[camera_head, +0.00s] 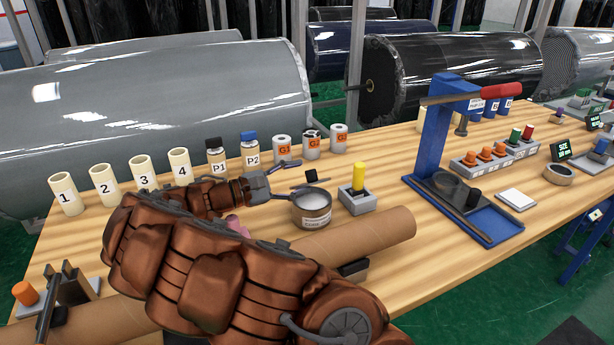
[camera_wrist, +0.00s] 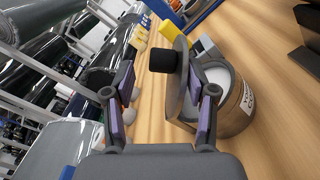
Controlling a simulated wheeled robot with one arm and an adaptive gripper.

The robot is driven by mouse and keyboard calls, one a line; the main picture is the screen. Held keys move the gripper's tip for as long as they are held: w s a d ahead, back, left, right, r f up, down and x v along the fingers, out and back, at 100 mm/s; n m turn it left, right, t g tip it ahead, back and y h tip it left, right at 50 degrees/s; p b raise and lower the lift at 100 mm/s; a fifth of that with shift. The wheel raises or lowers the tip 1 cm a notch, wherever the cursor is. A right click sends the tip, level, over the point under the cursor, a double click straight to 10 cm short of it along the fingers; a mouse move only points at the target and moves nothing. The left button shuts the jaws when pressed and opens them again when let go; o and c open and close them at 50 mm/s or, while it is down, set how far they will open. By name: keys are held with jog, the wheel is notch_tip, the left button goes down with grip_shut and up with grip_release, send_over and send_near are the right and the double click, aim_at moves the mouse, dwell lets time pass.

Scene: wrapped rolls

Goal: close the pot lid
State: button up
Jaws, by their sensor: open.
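The pot (camera_head: 312,212) is a small round brown container with a label and a grey rim, standing on the wooden table. Its pale inside shows, so it is uncovered. The grey disc lid (camera_wrist: 181,92) with a black knob (camera_wrist: 162,60) is tilted at the pot's rim, apart from most of the opening. The knob also shows in the head view (camera_head: 311,176). My gripper (camera_head: 292,176) is open just left of the lid. In the wrist view, the knob lies between the spread fingers (camera_wrist: 160,78), nearer the right one. I cannot tell whether a finger touches the lid.
A grey block with a yellow peg (camera_head: 358,190) stands right of the pot. A long cardboard tube (camera_head: 375,233) lies in front. Labelled jars (camera_head: 282,150) and bottles (camera_head: 250,148) stand behind. A blue press (camera_head: 433,130) is farther right.

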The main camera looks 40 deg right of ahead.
jog(key=w+a, duration=0.1)
jog(key=a, duration=0.7)
jog(key=shift+w+a, duration=0.25)
jog(key=shift+a, duration=0.15)
jog(key=s+d+r+m+y+p, duration=0.1)
jog(key=s+d+m+y, duration=0.1)
jog(key=s, duration=0.4)
jog(key=s+d+r+m+g+y+p, duration=0.1)
jog(key=s+d+r+m+y, duration=0.1)
jog(key=s, duration=0.4)
jog(key=s+d+r+m+g+y+p, duration=0.1)
jog(key=s+d+r+y+p, duration=0.1)
jog(key=s+y, duration=0.2)
jog(key=shift+s+d+m, duration=0.15)
jog(key=shift+s+m, duration=0.05)
jog(key=shift+s, duration=0.55)
jog(key=shift+s+d+m, duration=0.15)
jog(key=shift+s+m, duration=0.05)
jog(key=shift+s, duration=0.55)
jog(key=s+a+f+m+t+y+p, duration=0.1)
jog(key=s+a+f+t+y+p, duration=0.2)
jog(key=s+a+y, duration=0.6)
jog(key=s+a+f+p, duration=0.1)
jog(key=s+a, duration=0.4)
jog(key=a, duration=0.2)
jog(key=shift+s+f+y+p, duration=0.3)
jog(key=shift+s+y+p, duration=0.1)
